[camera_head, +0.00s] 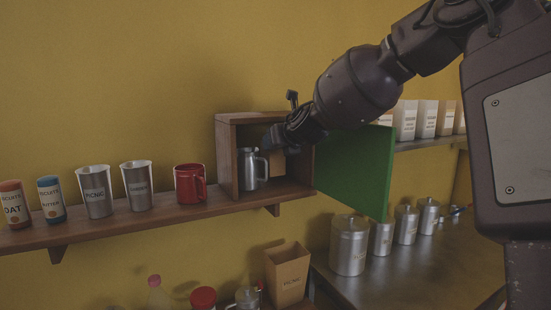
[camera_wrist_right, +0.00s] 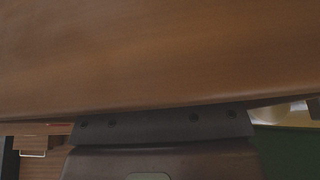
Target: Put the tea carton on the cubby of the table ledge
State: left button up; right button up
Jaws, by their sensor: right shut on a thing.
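The tea carton (camera_head: 277,163), a brown box, is partly visible inside the open wooden cubby (camera_head: 226,160) on the wall ledge. My right gripper (camera_head: 284,140) is at the cubby's opening, shut on the carton from above; its fingertips are hard to make out. I cannot tell whether the carton touches the cubby floor. My left gripper is not in view.
A steel jug (camera_head: 251,170) stands in the cubby, left of the carton. The green door (camera_head: 355,165) is swung open to the right. Steel canisters (camera_head: 349,246) stand on the lower counter.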

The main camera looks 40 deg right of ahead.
aim_at(278, 154)
jog(key=shift+w, duration=0.2)
jog(key=shift+f, duration=1.55)
jog(key=shift+s+f, duration=0.2)
jog(key=shift+s, duration=0.15)
jog(key=shift+f+b, duration=0.25)
jog(key=shift+b, duration=0.05)
jog(key=o, duration=0.8)
jog(key=shift+w+f, duration=0.1)
jog(key=shift+w, duration=0.05)
jog(key=o, duration=0.3)
jog(key=shift+w, duration=0.1)
jog(key=shift+o, duration=0.2)
jog(key=shift+r, duration=0.25)
